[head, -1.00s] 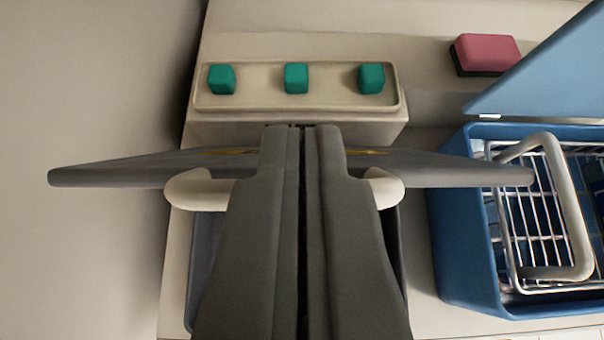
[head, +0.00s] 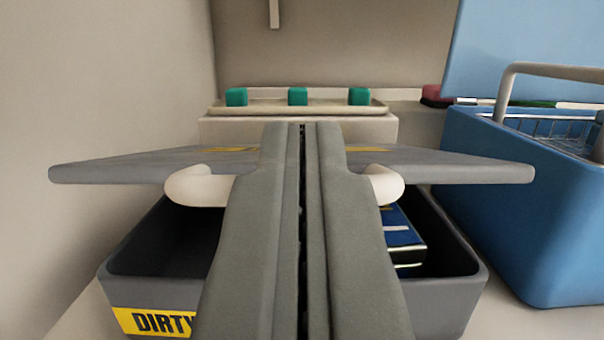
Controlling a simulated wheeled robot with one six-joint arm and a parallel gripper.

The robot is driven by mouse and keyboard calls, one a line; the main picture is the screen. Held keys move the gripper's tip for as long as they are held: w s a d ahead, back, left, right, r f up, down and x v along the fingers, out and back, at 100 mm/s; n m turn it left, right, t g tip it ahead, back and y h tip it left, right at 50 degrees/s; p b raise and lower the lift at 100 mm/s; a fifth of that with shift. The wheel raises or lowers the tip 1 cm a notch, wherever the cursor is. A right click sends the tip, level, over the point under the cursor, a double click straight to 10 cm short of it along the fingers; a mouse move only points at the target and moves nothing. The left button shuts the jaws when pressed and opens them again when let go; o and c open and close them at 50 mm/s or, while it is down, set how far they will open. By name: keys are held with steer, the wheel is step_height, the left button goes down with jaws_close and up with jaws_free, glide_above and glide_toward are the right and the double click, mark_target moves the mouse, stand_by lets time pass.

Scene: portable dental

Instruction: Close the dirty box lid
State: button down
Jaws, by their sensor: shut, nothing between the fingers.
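The dirty box (head: 460,290) is a dark grey bin with a yellow DIRTY label (head: 160,321) on its front. It is open at the top and a dark blue item (head: 403,238) shows inside at the right. A wide flat grey panel with yellow marks, seemingly the lid (head: 110,171), shows nearly edge-on above the box. A white curved handle (head: 190,186) shows at both sides of my fingers. My gripper (head: 301,127) is shut in front of the panel's middle. The fingers hide the handle's middle and part of the box, so contact with the handle cannot be told.
A pale tray (head: 330,107) with several green blocks (head: 297,96) stands behind the box. A blue container (head: 500,210) with a raised lid (head: 530,50) and a wire basket (head: 560,125) stands close at the right. A wall (head: 90,80) is at the left.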

step_height(320, 180, down, 8)
steer(key=s, duration=0.1)
stand_by(0.4)
steer(key=shift+r, duration=0.1)
